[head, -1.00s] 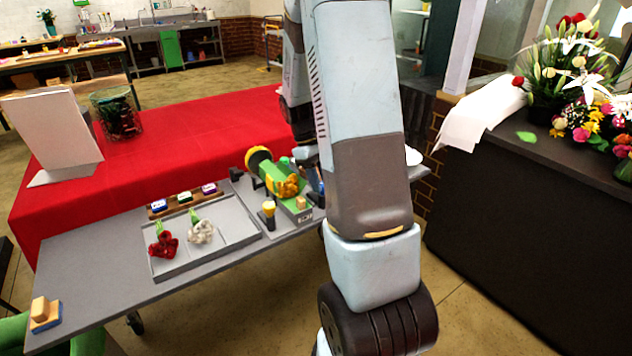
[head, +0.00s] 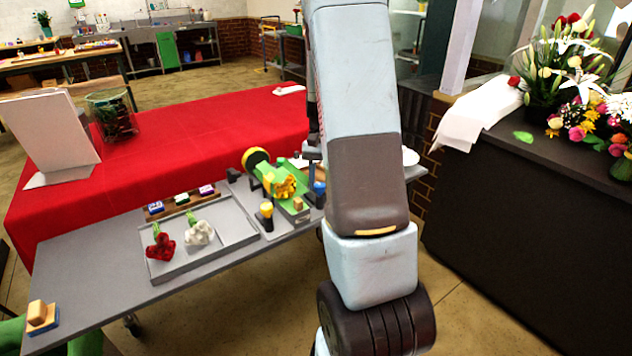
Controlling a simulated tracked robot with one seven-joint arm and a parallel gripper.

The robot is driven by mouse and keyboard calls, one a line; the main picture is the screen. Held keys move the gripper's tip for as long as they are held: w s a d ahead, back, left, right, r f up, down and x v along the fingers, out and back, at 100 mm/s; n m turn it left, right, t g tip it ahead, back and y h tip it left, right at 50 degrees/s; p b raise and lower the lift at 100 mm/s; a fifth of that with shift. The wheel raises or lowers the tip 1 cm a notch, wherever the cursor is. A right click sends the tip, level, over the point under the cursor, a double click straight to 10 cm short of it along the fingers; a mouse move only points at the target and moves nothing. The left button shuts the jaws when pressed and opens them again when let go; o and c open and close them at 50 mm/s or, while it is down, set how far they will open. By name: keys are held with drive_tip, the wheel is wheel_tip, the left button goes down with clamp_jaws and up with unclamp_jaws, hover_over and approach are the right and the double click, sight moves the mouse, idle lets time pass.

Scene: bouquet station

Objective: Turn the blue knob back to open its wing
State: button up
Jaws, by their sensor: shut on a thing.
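The green fixture (head: 268,172) stands at the right end of the grey table, with a black-and-yellow wheel (head: 255,158) at its back left and yellow flower-like parts (head: 286,186) on its front. The blue knob (head: 319,187) shows as a small patch at the fixture's right side, beside my arm. My gripper (head: 316,172) is small and dark there, partly hidden by my own arm. It is shut on the blue knob, just above the table. The wing is too small and too covered to tell its angle.
A grey tray (head: 163,276) holds a red flower (head: 160,246) and a white flower (head: 199,232). A small yellow-topped post (head: 266,209) stands in front of the fixture. A wooden rack with stamps (head: 180,201) lies behind the tray. The table's left part is mostly bare.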

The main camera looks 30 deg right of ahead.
drive_tip(key=shift+s+m, duration=0.1)
drive_tip(key=shift+m, duration=0.6)
drive_tip(key=shift+y, duration=0.3)
drive_tip(key=o, duration=1)
drive_tip(key=shift+o, duration=0.2)
drive_tip(key=v, duration=1.3)
drive_tip(key=shift+r, duration=0.4)
